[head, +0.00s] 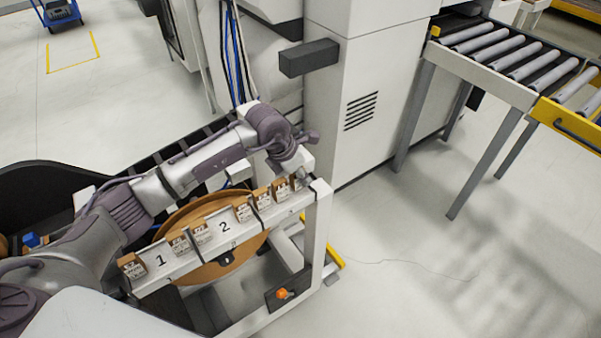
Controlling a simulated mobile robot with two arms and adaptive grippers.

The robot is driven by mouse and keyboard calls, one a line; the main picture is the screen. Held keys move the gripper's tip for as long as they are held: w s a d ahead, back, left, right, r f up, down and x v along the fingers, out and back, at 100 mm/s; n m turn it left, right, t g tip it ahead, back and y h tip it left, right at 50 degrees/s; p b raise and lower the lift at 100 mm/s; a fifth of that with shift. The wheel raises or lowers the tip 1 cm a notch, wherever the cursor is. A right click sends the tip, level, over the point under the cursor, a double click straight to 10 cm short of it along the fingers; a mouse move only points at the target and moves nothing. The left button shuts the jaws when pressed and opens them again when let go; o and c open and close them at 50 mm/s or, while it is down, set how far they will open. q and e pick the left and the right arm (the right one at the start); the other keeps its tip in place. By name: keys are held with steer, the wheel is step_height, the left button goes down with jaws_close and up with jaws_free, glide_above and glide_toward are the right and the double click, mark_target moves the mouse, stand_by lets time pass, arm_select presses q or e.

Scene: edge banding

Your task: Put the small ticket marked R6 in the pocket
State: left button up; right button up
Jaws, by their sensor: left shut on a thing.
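My left gripper (301,172) is at the right end of a white rail (156,279) and is shut on a small ticket there, mostly hidden by the fingers. Several small brown-and-white tickets stand in a row along the rail, among them one at the left end (131,266) and one near the right end (281,189). Their print is too small to read, so I cannot tell which is R6. The rail has the large numbers 1 and 2. I cannot clearly pick out the pocket. My right gripper is not in view.
A large brown reel (190,216) sits behind the rail on a white frame (318,232). An orange knob (282,293) is on the frame's lower part. A white machine cabinet (372,75) stands behind, with a roller conveyor (512,60) at right. The floor at lower right is clear.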

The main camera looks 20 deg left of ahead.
arm_select(q)
steer(key=shift+f+b, duration=0.45)
steer(key=shift+f, duration=0.05)
steer(key=o, duration=1)
steer(key=shift+c, duration=0.2)
steer(key=v, duration=1.1)
steer(key=shift+a+r, duration=0.1)
steer(key=shift+r, duration=0.15)
steer(key=shift+s+r, duration=0.1)
steer(key=shift+r, duration=0.15)
